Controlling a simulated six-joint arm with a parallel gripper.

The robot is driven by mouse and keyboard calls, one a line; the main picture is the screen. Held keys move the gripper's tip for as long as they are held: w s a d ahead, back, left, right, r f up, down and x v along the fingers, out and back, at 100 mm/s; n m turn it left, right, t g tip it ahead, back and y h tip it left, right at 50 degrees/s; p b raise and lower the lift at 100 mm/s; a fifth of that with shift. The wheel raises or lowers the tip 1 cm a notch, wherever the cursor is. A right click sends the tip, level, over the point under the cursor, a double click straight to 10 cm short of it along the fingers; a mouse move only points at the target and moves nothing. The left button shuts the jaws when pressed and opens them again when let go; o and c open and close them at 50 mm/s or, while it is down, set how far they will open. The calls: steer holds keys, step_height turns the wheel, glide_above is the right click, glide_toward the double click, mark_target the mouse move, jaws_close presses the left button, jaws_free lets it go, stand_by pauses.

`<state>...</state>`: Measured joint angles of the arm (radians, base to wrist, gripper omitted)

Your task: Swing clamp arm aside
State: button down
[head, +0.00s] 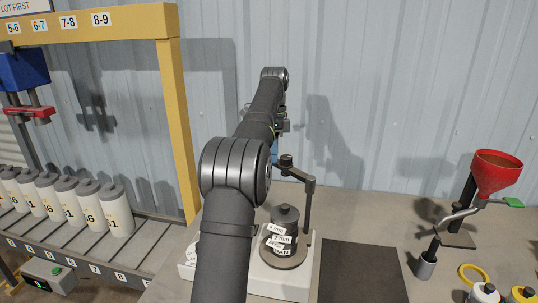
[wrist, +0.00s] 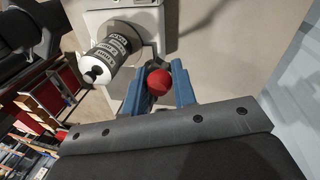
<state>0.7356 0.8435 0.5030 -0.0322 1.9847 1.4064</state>
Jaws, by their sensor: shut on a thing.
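The clamp arm (head: 297,173) is a short dark bar at the top of an upright dark post in the head view. The post stands beside a dark labelled cylinder (head: 284,217) on a round base. I cannot tell whether the bar is over the cylinder. The cylinder also shows in the wrist view (wrist: 110,52), with white labels around it. My gripper (wrist: 159,67) has two blue fingers shut on a red ball knob (wrist: 158,83). The knob's join to the clamp arm is not clear. In the head view my arm hides most of the gripper.
A dark mat (head: 362,272) lies right of the clamp on the bench. A red funnel (head: 497,172) on a stand, a yellow ring (head: 472,275) and white spools are further right. Left, numbered white cylinders (head: 117,213) line a rack under a yellow frame (head: 176,130).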

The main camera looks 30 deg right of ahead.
steer(key=shift+d+m, duration=0.3)
steer(key=shift+d, duration=0.05)
steer(key=c, duration=1.2)
jaws_free()
steer(key=shift+a, duration=0.1)
